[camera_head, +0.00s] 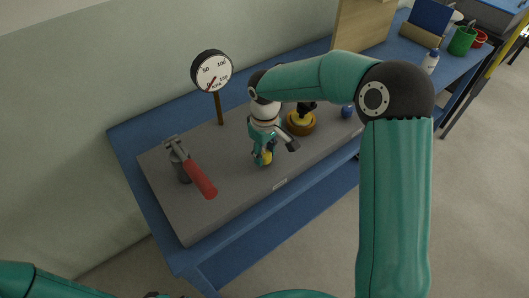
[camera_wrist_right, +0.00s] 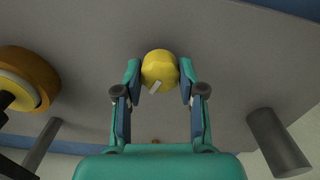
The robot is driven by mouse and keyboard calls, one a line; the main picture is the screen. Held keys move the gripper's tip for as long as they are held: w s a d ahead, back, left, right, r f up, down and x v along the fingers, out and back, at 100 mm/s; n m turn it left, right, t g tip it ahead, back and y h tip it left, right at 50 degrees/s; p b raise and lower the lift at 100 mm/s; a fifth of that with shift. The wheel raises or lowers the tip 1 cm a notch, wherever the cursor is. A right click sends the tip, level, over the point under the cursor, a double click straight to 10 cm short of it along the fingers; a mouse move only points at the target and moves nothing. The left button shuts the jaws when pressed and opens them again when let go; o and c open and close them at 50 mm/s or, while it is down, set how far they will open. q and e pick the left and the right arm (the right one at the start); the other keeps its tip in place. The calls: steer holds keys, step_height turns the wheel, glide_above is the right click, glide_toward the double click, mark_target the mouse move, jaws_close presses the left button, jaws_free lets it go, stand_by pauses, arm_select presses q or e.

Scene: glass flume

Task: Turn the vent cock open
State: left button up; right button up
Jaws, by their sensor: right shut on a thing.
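A small round yellow knob (camera_head: 267,157) with a pale pointer mark stands on the grey panel; it appears to be the vent cock, though no label is readable. In the right wrist view the knob (camera_wrist_right: 160,66) sits between the fingertips, its mark slanting toward the lower left of its face. My right gripper (camera_head: 263,154) comes down over it and is shut on it, a finger on each side. The gripper hides part of the knob in the head view. My left gripper is out of view; only a piece of that arm shows at the lower left.
A red-handled lever valve (camera_head: 199,179) stands left on the panel (camera_head: 225,205). A dial gauge (camera_head: 211,72) on a post is behind. A brown-and-yellow round fitting (camera_head: 301,123) and a blue knob (camera_head: 347,111) are to the right. Bottle (camera_head: 430,62) and green cup (camera_head: 462,41) stand farther right.

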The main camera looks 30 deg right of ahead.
mark_target(264, 153)
steer(key=shift+w+r+n, duration=0.1)
steer(key=shift+n, duration=2.2)
steer(key=o, duration=1.1)
step_height(264, 153, up, 12)
steer(key=shift+f, duration=0.1)
